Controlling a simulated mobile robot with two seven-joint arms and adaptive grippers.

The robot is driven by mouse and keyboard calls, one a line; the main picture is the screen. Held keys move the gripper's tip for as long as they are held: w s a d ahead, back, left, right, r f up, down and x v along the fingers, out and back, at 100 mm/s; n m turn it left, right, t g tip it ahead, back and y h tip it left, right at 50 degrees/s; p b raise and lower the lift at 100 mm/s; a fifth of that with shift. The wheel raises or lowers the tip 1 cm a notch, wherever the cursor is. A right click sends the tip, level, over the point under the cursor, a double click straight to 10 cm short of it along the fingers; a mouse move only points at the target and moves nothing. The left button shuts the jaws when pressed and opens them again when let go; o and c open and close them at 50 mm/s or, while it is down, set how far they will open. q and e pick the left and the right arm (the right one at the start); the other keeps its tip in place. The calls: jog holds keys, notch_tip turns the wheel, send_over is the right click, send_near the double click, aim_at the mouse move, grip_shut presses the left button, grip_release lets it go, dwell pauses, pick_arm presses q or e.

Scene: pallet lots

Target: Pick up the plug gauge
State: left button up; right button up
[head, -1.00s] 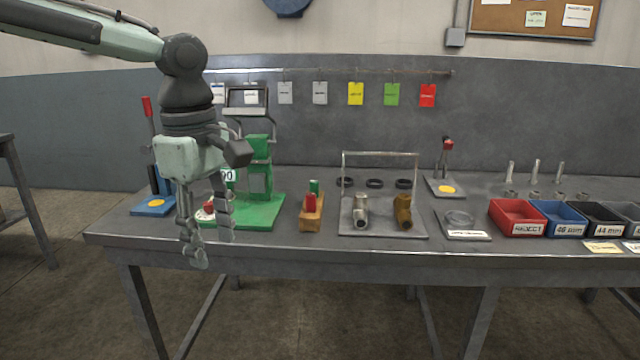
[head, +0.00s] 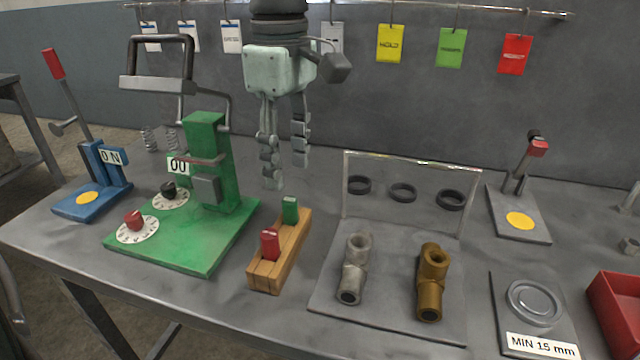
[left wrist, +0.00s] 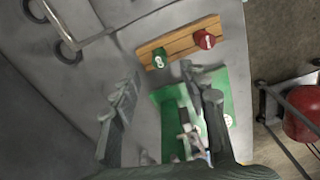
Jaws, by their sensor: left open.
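The plug gauge appears to be the piece with a green end (head: 290,209) and a red end (head: 269,243) in a wooden block (head: 262,277) on the bench. Any part between the two ends is hidden in the block. My left gripper (head: 285,172) hangs above and behind the block, fingers pointing down, open and empty. In the left wrist view, the green end (left wrist: 159,59) and red end (left wrist: 204,40) lie just beyond the open fingers of my left gripper (left wrist: 160,88). They are apart from the fingers. My right gripper is not in view.
A green press (head: 210,255) with dials stands left of the block. A plate (head: 390,318) with a grey fitting (head: 354,268), a brown fitting (head: 431,283) and a wire frame stands right. A blue lever stand (head: 92,203) is at far left. A red bin (head: 615,305) is at far right.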

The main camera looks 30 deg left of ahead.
aim_at(289, 200)
pick_arm(q)
jog(key=shift+w+f, duration=0.1)
jog(key=shift+w, duration=0.2)
jog(key=shift+f, duration=0.35)
jog(key=shift+s+f, duration=0.25)
jog(key=shift+f, duration=0.65)
notch_tip(289, 200, down, 4)
jog(key=shift+s+a+r, duration=0.1)
jog(key=shift+a+r, duration=0.05)
jog(key=shift+f, duration=0.6)
grip_shut()
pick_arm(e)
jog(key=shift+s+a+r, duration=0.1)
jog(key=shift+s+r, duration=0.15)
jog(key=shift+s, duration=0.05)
